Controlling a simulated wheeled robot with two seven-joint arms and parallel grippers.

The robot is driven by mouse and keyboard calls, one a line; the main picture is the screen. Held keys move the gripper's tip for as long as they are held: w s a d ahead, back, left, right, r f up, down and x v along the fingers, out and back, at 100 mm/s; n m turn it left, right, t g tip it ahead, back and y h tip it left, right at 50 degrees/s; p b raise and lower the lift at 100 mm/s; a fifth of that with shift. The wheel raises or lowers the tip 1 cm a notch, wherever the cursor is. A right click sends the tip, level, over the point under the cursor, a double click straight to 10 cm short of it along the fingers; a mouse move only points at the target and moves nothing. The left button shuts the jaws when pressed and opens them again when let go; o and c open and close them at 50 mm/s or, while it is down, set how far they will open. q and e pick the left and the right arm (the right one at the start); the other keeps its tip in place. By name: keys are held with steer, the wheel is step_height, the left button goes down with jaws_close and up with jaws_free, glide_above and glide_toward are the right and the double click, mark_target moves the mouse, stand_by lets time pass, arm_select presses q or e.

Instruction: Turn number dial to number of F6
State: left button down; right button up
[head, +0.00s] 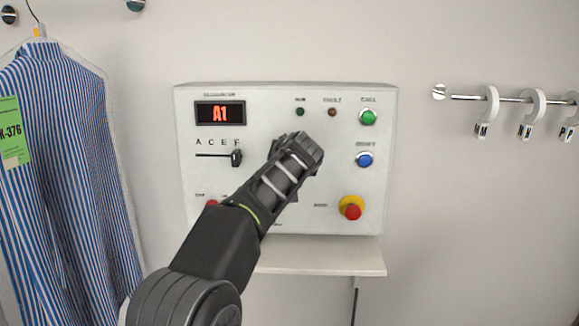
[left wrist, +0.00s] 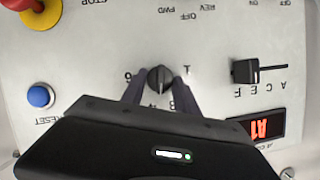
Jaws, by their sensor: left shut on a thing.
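The number dial (left wrist: 160,79) is a small dark round knob on the white control panel (head: 285,215), ringed by printed marks. My left gripper (left wrist: 158,92) has one finger on each side of it and is shut on it. In the head view my left arm covers the dial. The red display (head: 220,113) reads A1; it also shows upside down in the left wrist view (left wrist: 263,127). The black letter slider (head: 236,157) stands at the F end of its A C E F scale; it also shows in the left wrist view (left wrist: 245,71). My right gripper is not in view.
A green button (head: 368,117), a blue button (head: 364,160) and a red emergency stop (head: 352,211) are on the panel's right side. A shelf (head: 330,260) is below. A striped shirt (head: 65,170) hangs left, and a rail with tagged rings (head: 487,105) is right.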

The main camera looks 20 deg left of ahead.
arm_select(q)
steer(key=m+t+y+b, duration=0.1)
steer(key=m+y+b, duration=0.1)
steer(key=m+b, duration=0.2)
steer(key=f+m+t+y+b, duration=0.1)
steer(key=m+y+b, duration=0.1)
steer(key=m+b, duration=0.2)
steer(key=m+y+b, duration=0.2)
steer(key=m+b, duration=0.2)
steer(key=m, duration=0.2)
steer(key=shift+w+d+f+m+t, duration=0.15)
steer(key=shift+d+m+t, duration=0.1)
steer(key=shift+m+t, duration=0.15)
stand_by(0.5)
steer(key=c, duration=0.9)
jaws_free()
